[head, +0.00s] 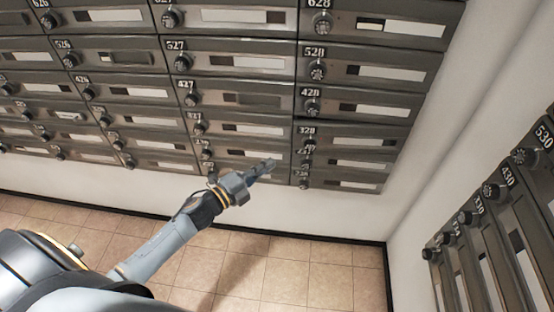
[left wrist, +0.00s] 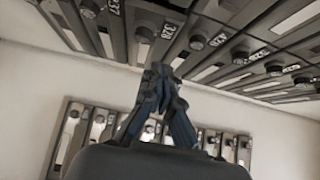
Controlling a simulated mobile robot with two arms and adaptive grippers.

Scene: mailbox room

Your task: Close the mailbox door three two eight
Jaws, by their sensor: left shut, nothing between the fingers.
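Mailbox door 328 (head: 379,143) is in the right-hand column of the grey mailbox bank, below door 428. Its dark front carries a number, a round knob and a white label strip. It seems nearly flush with its neighbours; I cannot tell whether it stands slightly ajar. The number 328 also shows near the top middle of the left wrist view, on door 328 (left wrist: 166,36). My left gripper (head: 268,165) is shut and empty, left of and below door 328 in the head view. In the left wrist view its fingertips (left wrist: 160,72) show below that door. My right gripper is out of view.
Door 428 (head: 375,109) sits above and the column of door 427 (head: 250,100) lies to the left. Another mailbox bank (head: 500,235) stands on the right wall. The tiled floor (head: 290,270) below is clear.

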